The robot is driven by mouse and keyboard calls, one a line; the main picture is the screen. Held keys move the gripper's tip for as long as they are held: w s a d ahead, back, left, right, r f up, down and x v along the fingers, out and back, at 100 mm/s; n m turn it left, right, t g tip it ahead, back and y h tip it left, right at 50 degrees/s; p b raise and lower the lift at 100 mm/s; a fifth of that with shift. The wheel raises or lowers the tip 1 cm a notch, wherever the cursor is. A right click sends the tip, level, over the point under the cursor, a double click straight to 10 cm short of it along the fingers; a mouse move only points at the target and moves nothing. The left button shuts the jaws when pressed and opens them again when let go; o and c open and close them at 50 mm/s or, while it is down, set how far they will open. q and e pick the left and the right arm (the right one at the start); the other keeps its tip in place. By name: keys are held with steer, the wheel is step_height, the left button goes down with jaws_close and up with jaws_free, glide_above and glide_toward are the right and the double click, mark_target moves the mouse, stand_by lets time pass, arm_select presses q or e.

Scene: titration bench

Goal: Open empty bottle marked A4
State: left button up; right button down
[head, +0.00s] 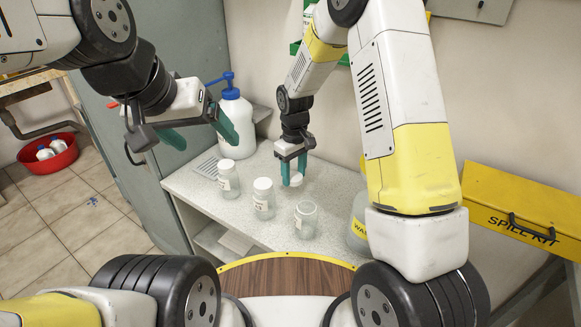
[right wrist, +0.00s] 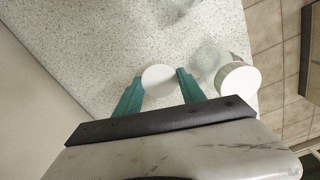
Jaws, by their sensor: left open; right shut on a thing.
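Three clear bottles with small labels stand on the speckled bench (head: 210,195): a left one with a white cap (head: 228,181), a middle one with a white cap (head: 263,199), and a right one with no cap visible (head: 305,220). I cannot read which is A4. My right gripper (head: 292,168) is shut on a white cap (head: 295,179), behind the bottles; no bottle shows under it. The right wrist view shows this cap (right wrist: 159,80) between the teal fingertips, with a capped bottle (right wrist: 238,77) to the right. My left gripper (head: 203,133) is open and empty, above the bench's left side.
A white wash bottle with a blue pump (head: 235,115) stands at the back left, near the left gripper. A jug with a yellow label (head: 358,228) is at the bench's right. A yellow spill kit box (head: 515,212) is further right. A red basin (head: 48,155) lies on the floor.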

mark_target(294, 176)
step_height(294, 176, down, 8)
steer(key=shift+f, duration=0.15)
stand_by(0.3)
steer(key=c, duration=0.7)
jaws_free()
steer(key=shift+f, duration=0.15)
step_height(294, 176, up, 12)
steer(key=shift+f, duration=0.1)
steer(key=s+d+r+m+t+y, duration=0.15)
steer(key=s+d+r, duration=0.3)
steer(key=r, duration=0.45)
steer(key=s+d+r+m+t, duration=0.25)
steer(key=s+r, duration=0.25)
steer(key=r, duration=0.5)
steer(key=s+d+r+m, duration=0.1)
steer(key=s, duration=0.3)
steer(key=s+d+r+m+t, duration=0.1)
steer(key=s+d+r, duration=0.1)
steer(key=s, duration=0.3)
steer(key=s+d+r+m+t, duration=0.1)
steer(key=s+d+r, duration=0.1)
steer(key=s, duration=0.2)
steer(key=shift+s+r+m+y, duration=0.25)
steer(key=shift+s+m+y, duration=0.05)
steer(key=shift+y, duration=0.05)
